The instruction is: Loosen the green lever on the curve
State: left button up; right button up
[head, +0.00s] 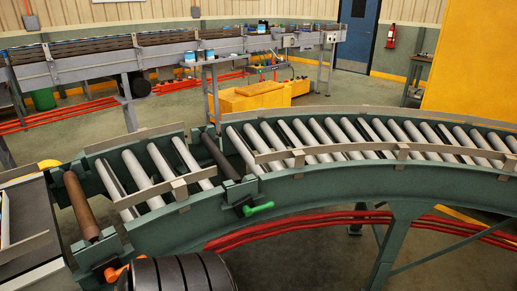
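The green lever (258,209) sits on the near outer side of the roller curve, below the side rail. It sticks out to the right from a dark clamp or bracket (242,207). The green-framed roller curve (330,196) runs from the lower left across to the right edge, with grey rollers and one dark roller (216,156) near the lever. An orange lever (116,271) shows lower left on the same frame, beside a dark ribbed cylinder. Neither of my grippers can be seen in the head view.
Red pipes (290,228) run under the curve, and a green support leg (391,245) stands at the lower right. A dark belt section (32,222) joins at the left. A second conveyor (90,68) and a yellow cart (255,98) stand behind.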

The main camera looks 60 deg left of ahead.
aim_at(248, 212)
jog(key=u, duration=2.05)
